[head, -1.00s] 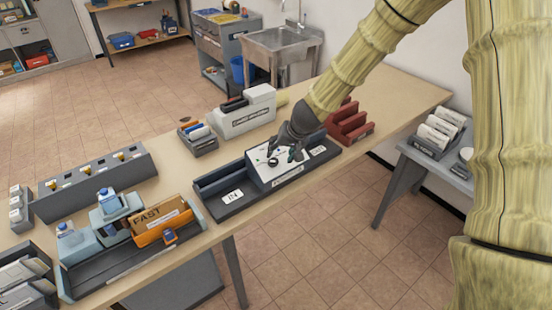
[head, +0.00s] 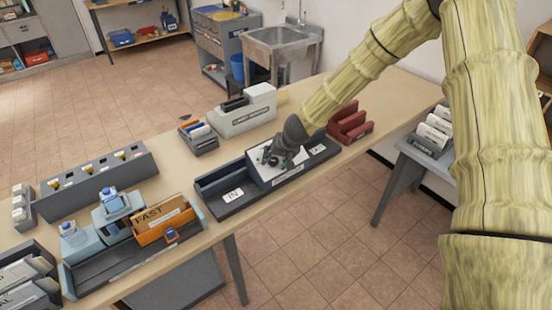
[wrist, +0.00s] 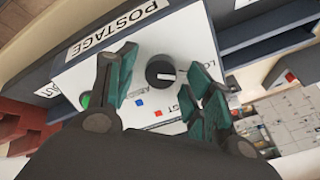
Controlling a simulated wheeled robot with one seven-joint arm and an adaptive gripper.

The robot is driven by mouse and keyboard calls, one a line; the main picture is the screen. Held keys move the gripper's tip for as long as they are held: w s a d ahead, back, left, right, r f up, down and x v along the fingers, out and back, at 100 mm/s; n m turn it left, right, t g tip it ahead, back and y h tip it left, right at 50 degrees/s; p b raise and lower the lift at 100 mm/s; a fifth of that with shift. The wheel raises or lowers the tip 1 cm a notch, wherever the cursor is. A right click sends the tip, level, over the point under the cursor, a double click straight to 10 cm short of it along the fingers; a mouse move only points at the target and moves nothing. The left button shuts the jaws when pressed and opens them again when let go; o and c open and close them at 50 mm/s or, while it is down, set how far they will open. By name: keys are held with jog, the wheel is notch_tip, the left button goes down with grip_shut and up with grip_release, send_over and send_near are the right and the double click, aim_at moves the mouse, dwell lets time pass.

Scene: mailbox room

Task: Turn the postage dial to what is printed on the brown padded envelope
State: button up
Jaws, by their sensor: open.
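The white postage machine (head: 266,173) stands between the IN and OUT ends of a dark tray. The round dark dial (wrist: 163,71) has a white mark pointing right in that view. Labels around it are partly hidden by my fingers; I can read "LO" and "ST". My gripper (head: 272,159) is over the panel, open, its teal fingers on either side of the dial (wrist: 158,84). I cannot tell whether they touch it. A brown envelope (head: 150,214) printed FAST stands in an orange holder at front left.
The dark tray (head: 225,183) surrounds the machine. Behind stand a grey-white machine (head: 243,118) and a small file box (head: 199,137); a red rack (head: 350,125) is to the right.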

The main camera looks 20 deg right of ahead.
jog(key=c, duration=1)
jog(key=shift+m, duration=0.3)
jog(key=m, duration=0.5)
jog(key=shift+d+y, duration=0.1)
jog(key=shift+y, duration=0.2)
jog(key=m+b, duration=0.1)
jog(key=m, duration=0.4)
jog(key=shift+d+m+y+b, duration=0.1)
jog(key=shift+m+y+b, duration=0.2)
jog(key=shift+m+b, duration=0.1)
jog(key=o, duration=1)
